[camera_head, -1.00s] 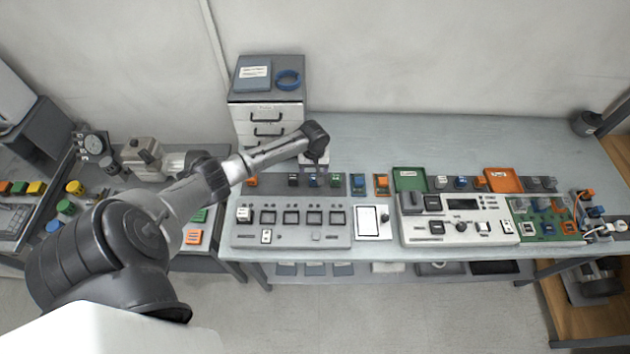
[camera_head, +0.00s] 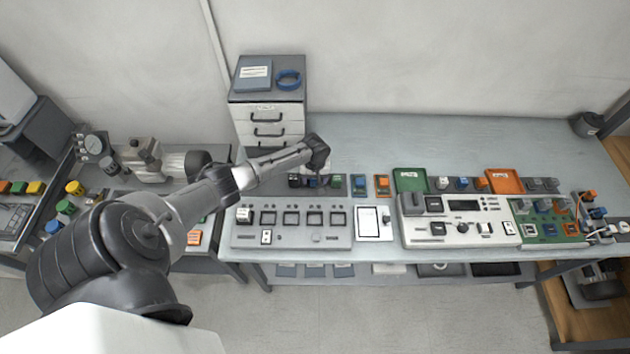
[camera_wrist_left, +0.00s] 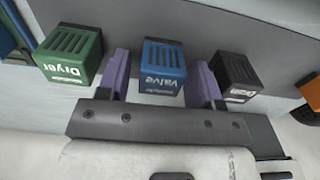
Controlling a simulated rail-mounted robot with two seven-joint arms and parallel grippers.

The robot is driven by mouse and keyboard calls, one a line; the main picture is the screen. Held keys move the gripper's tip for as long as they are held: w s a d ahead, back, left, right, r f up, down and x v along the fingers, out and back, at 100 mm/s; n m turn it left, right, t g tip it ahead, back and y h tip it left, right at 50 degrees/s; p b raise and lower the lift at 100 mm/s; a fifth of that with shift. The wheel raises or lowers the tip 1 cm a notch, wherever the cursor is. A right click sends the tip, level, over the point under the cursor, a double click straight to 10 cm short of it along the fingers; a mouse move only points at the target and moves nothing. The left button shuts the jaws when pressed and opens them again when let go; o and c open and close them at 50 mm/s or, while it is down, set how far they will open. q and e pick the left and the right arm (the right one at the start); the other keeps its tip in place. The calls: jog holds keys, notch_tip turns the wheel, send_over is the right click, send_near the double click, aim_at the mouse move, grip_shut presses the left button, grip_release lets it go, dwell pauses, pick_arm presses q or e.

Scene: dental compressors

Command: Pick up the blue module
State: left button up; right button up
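The blue module (camera_wrist_left: 163,68), labelled "Valve", stands between the two purple fingers of my left gripper (camera_wrist_left: 161,84) in the left wrist view. The fingers are apart, one on each side of it, with a narrow gap showing at each side. In the head view my left gripper (camera_head: 317,172) is low over the row of small modules behind the grey panel, and the hand partly hides them. My right gripper is in neither view.
A green "Dryer" module (camera_wrist_left: 70,54) and a black module (camera_wrist_left: 236,72) stand close outside the fingers. A grey slotted panel (camera_head: 291,236) lies in front. A drawer unit (camera_head: 268,118) stands behind.

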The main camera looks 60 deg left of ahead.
pick_arm(q)
jog(key=c, duration=0.8)
jog(key=shift+c, duration=0.2)
jog(key=shift+r, duration=0.1)
